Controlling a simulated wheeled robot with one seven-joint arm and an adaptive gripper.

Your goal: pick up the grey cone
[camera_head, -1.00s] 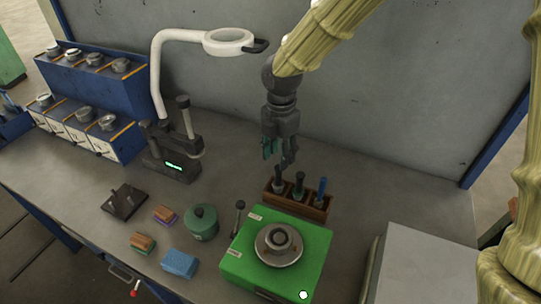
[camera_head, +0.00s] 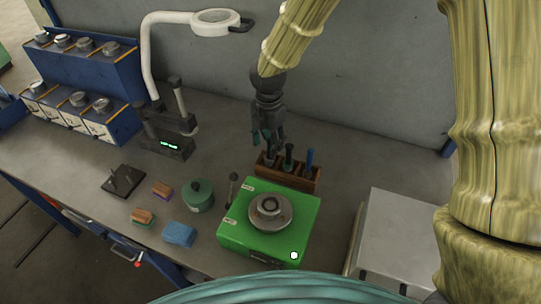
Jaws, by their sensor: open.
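No clear cone shape can be made out. A wooden rack (camera_head: 298,181) on the bench holds three upright tools. Its left tool (camera_head: 269,158) looks dark grey and is partly hidden by my gripper, so its shape is unclear. The middle tool (camera_head: 289,158) is dark green and the right tool (camera_head: 309,162) is blue. My gripper (camera_head: 267,140) points down, open, just above and at the left end of the rack. Whether its fingers are around or behind the left tool cannot be told.
A green box (camera_head: 235,225) with a round metal top (camera_head: 270,209) stands in front of the rack. A magnifier lamp (camera_head: 150,60) and a dark instrument (camera_head: 165,150) stand left. A green pot (camera_head: 198,196) and a blue sponge (camera_head: 179,233) lie front left. A grey box (camera_head: 395,240) stands right.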

